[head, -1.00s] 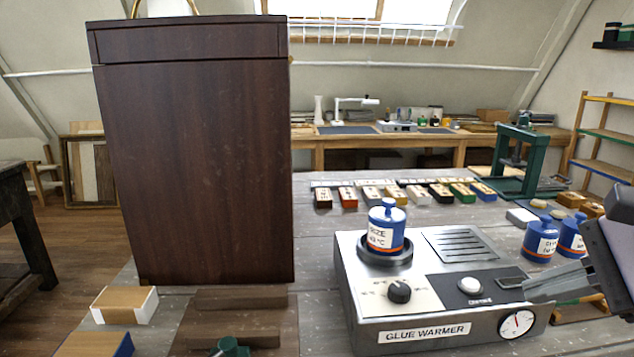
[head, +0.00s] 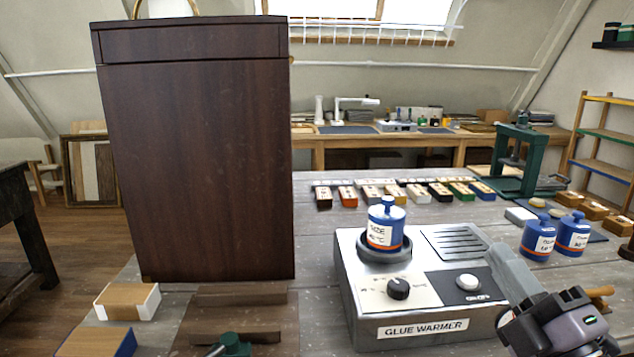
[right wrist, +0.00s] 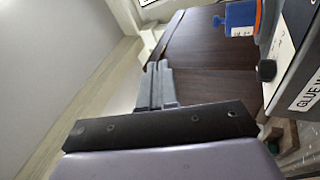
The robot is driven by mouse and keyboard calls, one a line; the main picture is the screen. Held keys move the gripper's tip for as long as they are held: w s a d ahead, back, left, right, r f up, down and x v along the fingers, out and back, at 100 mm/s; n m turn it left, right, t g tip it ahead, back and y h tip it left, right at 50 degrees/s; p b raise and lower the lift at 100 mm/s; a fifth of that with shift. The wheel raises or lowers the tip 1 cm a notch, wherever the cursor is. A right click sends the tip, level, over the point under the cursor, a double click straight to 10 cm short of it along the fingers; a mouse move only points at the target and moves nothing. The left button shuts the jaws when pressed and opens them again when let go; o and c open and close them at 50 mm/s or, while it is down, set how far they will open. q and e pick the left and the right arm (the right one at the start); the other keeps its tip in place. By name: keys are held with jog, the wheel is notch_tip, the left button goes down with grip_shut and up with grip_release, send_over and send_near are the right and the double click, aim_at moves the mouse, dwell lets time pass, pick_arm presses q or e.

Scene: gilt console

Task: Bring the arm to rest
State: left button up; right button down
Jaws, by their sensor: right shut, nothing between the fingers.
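My right gripper (head: 499,254) is shut and empty. Its grey fingers lie together and point up and left, over the right part of the glue warmer (head: 348,268) in the head view. I cannot tell whether they touch it. My left gripper is not in view.
A blue glue pot (head: 386,224) stands on the warmer's round plate. Two more blue pots (head: 538,238) stand to the right. The tall dark cabinet (head: 200,160) rises at left. Several labelled blocks (head: 420,193) line the bench behind, near a green press (head: 513,165).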

jog(key=s+d+f+m+g+h, duration=0.2)
jog(key=f+m+g+h, duration=0.2)
jog(key=f+m, duration=0.4)
jog(key=s+d+f+m+g+h, duration=0.25)
jog(key=f+m+g+h, duration=0.2)
jog(key=f, duration=0.65)
jog(key=s+a+f+m+g+y, duration=0.35)
jog(key=s+f+m+g, duration=0.25)
jog(key=s+f+g, duration=0.7)
jog(key=w+a+f+t, duration=0.1)
jog(key=f+t, duration=0.4)
jog(key=w+a+f+t+y, duration=0.1)
jog(key=a+f+t, duration=0.1)
jog(key=f+t, duration=0.2)
jog(key=shift+w+a+f+n+t, duration=0.25)
jog(key=shift+w+f+n+t, duration=0.1)
jog(key=shift+f, duration=0.1)
